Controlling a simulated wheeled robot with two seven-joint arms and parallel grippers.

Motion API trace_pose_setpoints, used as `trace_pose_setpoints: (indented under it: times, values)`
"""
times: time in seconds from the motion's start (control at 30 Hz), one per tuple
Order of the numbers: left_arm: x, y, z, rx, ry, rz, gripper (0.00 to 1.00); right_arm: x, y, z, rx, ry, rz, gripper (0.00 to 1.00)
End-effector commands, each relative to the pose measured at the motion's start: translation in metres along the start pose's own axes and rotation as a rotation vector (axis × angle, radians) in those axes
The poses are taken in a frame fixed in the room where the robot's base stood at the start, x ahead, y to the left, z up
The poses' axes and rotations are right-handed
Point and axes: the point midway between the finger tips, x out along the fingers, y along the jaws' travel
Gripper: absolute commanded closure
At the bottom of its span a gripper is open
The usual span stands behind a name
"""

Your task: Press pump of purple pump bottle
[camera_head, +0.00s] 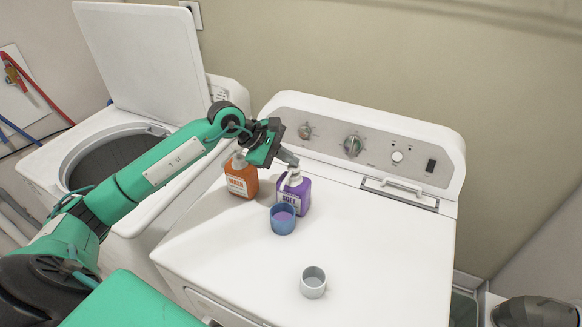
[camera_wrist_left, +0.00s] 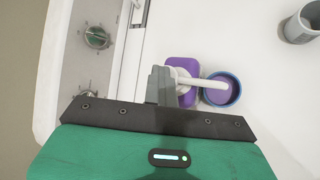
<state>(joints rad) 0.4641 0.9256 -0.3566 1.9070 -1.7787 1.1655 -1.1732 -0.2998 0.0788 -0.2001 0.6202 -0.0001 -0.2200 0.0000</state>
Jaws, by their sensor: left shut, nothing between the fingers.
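The purple pump bottle (camera_head: 294,194) stands on the white dryer top, and its white pump head shows in the left wrist view (camera_wrist_left: 198,82). A blue cup (camera_head: 283,219) with purple contents stands in front of the bottle, and the pump spout reaches over its rim in the left wrist view (camera_wrist_left: 222,90). My left gripper (camera_head: 289,160) is shut and empty. Its fingertips are right at the pump head, seemingly on or just above it; I cannot tell if they press. The right gripper is not in view.
An orange pump bottle (camera_head: 241,180) stands just left of the purple one, partly behind my arm. A small grey cup (camera_head: 313,282) stands nearer the front. The control panel (camera_head: 368,142) rises behind. An open washer (camera_head: 112,150) is at left. The dryer top's right side is clear.

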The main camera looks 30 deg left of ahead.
Motion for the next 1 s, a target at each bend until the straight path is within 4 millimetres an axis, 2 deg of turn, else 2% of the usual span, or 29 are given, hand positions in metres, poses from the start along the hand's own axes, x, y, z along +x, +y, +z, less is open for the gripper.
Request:
trace_pose_setpoints:
  times: [0.03,0.27,0.8,1.0]
  values:
    - [0.005,-0.007,-0.004,-0.006,0.006,-0.018,1.00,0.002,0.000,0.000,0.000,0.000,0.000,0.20]
    - [0.003,-0.005,-0.003,-0.005,0.007,-0.018,1.00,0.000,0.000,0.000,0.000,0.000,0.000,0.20]
    - [-0.036,0.026,0.026,-0.001,0.003,-0.005,1.00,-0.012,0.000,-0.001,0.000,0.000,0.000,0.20]
    - [-0.041,0.030,0.030,-0.001,0.003,-0.003,1.00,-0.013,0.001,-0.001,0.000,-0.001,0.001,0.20]
